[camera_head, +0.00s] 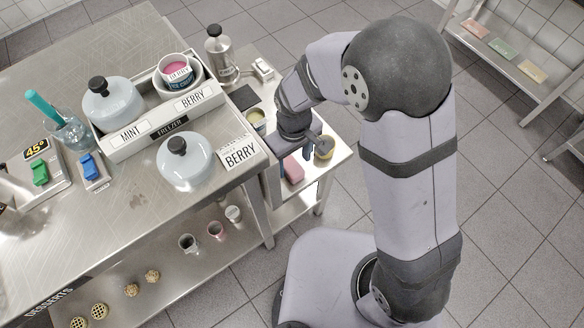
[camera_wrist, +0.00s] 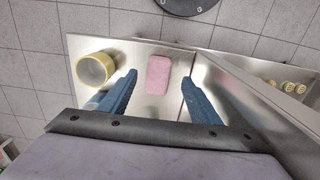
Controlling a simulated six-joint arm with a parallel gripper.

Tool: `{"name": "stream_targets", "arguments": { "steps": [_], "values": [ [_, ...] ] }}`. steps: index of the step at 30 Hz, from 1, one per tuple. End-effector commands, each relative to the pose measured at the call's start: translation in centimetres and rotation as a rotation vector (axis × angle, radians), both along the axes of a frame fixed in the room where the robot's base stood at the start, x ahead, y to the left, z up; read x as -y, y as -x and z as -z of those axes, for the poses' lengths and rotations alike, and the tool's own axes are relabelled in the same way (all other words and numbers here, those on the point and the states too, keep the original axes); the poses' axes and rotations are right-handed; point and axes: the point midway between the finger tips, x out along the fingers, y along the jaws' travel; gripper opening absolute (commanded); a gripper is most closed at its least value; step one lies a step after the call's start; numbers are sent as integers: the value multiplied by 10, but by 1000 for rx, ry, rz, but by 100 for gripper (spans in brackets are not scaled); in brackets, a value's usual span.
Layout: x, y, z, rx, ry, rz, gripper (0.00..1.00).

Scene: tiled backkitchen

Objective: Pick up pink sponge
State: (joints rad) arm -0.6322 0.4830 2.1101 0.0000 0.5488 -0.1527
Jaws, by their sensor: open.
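The pink sponge (camera_wrist: 158,75) lies flat on a metal side table (camera_wrist: 150,50) in the wrist view. In the head view the sponge (camera_head: 292,168) shows on the same table beside my gripper, partly hidden. My gripper (camera_wrist: 158,82) is open and empty, its two blue fingers spread to the left and right of the sponge in the picture. The gripper appears above the table, and I cannot tell how high. In the head view my gripper (camera_head: 308,155) is partly hidden by my arm.
A yellow-rimmed cup (camera_wrist: 96,68) stands left of the sponge, near the left finger; it also shows in the head view (camera_head: 324,148). A steel counter edge (camera_wrist: 230,90) rises at the right. The counter holds freezer tubs (camera_head: 150,110) and lids. A lower shelf (camera_head: 190,270) holds small cups.

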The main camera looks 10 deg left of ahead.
Motion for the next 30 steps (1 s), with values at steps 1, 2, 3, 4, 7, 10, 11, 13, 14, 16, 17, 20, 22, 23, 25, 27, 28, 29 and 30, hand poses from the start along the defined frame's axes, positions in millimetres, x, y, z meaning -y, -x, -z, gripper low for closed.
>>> {"name": "stream_targets", "arguments": {
  "steps": [1,2,3,4,7,10,11,13,14,16,17,20,22,23,25,27,28,29,30],
  "values": [
    [0,0,2,-1,1,0,57],
    [0,0,2,0,0,0,57],
    [0,0,2,0,0,0,57],
    [0,0,3,0,0,0,57],
    [0,0,4,0,0,0,57],
    [1,-1,11,-1,1,1,57],
    [1,-1,14,-2,2,1,57],
    [1,-2,23,-3,1,1,57],
    [1,-3,26,-4,2,1,57],
    [1,-4,35,-3,1,0,57],
    [1,-4,39,-4,2,0,57],
    [1,-4,49,-1,1,0,57],
    [1,-4,52,-1,1,0,57],
    [1,-4,53,0,0,0,57],
    [0,-4,54,1,-1,0,57],
    [0,-4,54,1,-1,0,57],
    [0,-4,54,1,-1,0,57],
    [0,-4,54,1,-1,0,57],
    [0,-4,54,1,-1,0,57]
  ]
}}
